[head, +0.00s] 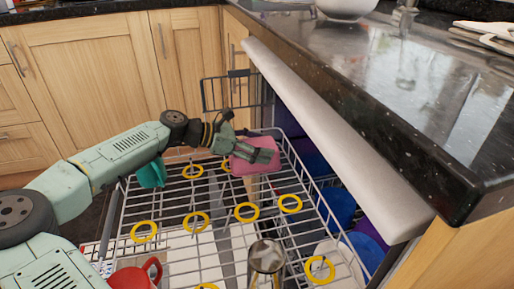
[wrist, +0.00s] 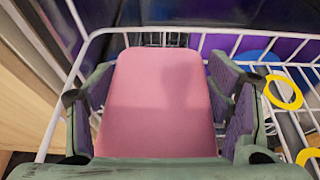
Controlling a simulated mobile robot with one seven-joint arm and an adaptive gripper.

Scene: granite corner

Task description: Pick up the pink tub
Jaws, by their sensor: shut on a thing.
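The pink tub (head: 243,164) is at the far end of the dishwasher's upper rack in the head view, partly covered by my gripper (head: 262,153). In the wrist view the pink tub (wrist: 160,105) fills the middle, its smooth pink face toward the camera. My gripper (wrist: 162,110) has one finger on each side of it and is shut on it. The tub is at the rack's wire wall; I cannot tell whether it still touches the rack floor.
The white wire rack (head: 170,210) holds several yellow rings (head: 246,212), a teal cup (head: 152,174), a red mug (head: 136,277) and a metal-topped item (head: 266,257). The dark granite counter (head: 400,95) overhangs on the right. Wooden cabinets (head: 110,65) stand behind.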

